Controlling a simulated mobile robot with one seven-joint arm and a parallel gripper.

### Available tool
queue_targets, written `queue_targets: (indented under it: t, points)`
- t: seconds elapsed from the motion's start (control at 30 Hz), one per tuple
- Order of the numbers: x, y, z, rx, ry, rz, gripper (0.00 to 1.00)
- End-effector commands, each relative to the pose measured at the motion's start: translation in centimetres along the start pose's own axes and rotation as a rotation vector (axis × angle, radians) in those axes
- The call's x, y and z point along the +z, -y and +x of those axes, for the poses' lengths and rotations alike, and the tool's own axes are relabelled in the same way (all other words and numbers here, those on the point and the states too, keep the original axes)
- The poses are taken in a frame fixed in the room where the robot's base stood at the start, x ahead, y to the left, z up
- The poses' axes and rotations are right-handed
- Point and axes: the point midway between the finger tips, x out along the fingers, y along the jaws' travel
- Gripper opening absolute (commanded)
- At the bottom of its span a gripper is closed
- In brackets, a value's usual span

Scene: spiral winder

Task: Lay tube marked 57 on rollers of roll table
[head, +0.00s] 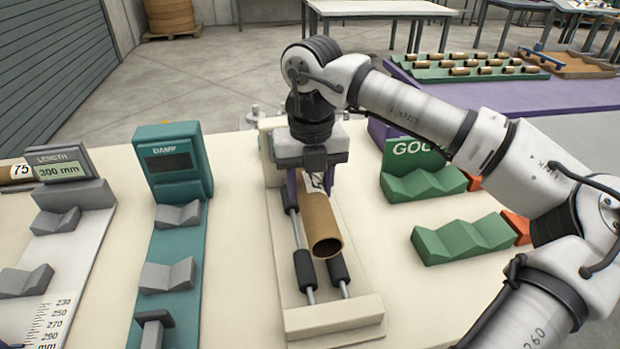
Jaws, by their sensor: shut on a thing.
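A brown cardboard tube (319,220) with a white label at its far part hangs in my gripper (315,178). The label's number is mostly hidden by the gripper and cannot be read. My gripper points down and is shut on the tube. The tube lies lengthwise over the roll table (334,317), in line with its two rollers (305,270) that have black sleeves. Its open end faces the camera. I cannot tell whether the tube touches the rollers or is just above them.
A tube marked 75 (16,172) is at the left edge. Right are green V-supports (465,240) by a GOOD sign (418,150). A green rack (470,70) of several tubes stands behind.

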Motion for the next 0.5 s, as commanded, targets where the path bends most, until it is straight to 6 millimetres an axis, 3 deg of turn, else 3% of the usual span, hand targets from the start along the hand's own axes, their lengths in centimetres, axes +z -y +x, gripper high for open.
queue_targets:
  t: [0.3,0.5]
  points:
    - [0.0,0.1,4.5,0.0,-0.001,0.001,0.21]
    - [0.0,0.1,5.6,0.0,0.0,0.001,0.21]
